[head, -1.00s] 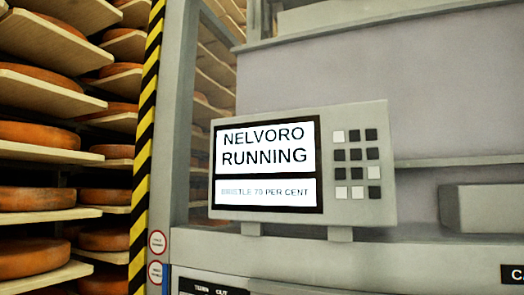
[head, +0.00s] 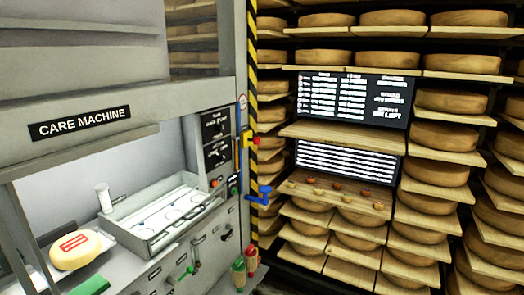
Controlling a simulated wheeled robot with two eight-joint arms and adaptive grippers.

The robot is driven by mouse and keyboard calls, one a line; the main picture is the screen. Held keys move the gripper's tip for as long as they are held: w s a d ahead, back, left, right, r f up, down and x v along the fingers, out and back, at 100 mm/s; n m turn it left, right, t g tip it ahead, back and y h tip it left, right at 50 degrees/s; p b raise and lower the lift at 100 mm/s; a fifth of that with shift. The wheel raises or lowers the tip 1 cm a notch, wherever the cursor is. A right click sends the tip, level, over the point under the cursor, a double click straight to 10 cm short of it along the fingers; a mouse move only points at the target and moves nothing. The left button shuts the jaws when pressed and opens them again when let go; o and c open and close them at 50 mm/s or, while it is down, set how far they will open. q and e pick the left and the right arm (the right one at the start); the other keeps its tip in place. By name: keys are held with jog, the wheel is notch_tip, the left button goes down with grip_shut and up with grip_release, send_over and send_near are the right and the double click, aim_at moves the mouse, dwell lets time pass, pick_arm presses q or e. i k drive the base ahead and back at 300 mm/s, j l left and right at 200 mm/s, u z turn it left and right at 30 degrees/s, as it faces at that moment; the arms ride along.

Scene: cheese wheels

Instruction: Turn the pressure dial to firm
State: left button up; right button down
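The care machine (head: 80,124) fills the left of the head view. Two black panels with small dials or knobs sit at its right end, an upper one (head: 215,123) and a lower one (head: 217,153). Their lettering is too small to read, so I cannot tell which is the pressure dial or where it points. A dark knob (head: 226,234) also sits on the machine's lower front. Neither of my grippers is in view.
A pale cheese with a red label (head: 76,249) lies left of an open metal tray (head: 160,241). Blue (head: 260,194) and yellow (head: 249,139) fittings stick out at the machine's right end. Shelves of cheese wheels (head: 445,172) and dark screens (head: 352,97) stand at the right.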

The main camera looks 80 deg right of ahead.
aim_at(222, 156)
jog(key=z, duration=2.45)
